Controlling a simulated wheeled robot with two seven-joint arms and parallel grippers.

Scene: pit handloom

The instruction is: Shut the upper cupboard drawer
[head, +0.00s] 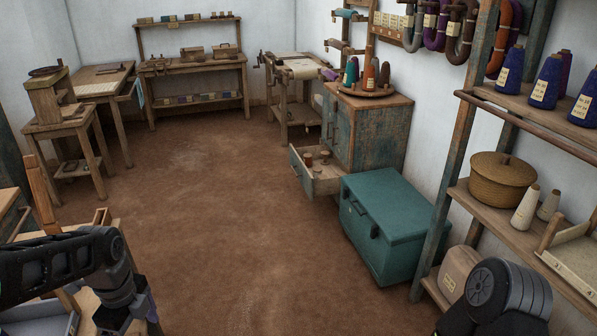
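The cupboard (378,128) is worn wood with blue-green paint and stands against the right wall. One drawer (326,185) is pulled well out from its front, to the left, with its painted front panel (301,170) clear of the cupboard. Small wooden spools (316,157) sit in the drawer. I cannot tell whether another drawer lies below it. My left arm shows at the lower left, and my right arm at the bottom right. Both arms are far from the drawer. The fingers of both grippers are out of the picture.
A teal chest (395,215) stands on the floor close in front of the cupboard, right of the drawer. A tray of thread cones (366,90) is on the cupboard top. Shelves (510,220) line the right side. The brown floor (220,220) in the middle is clear.

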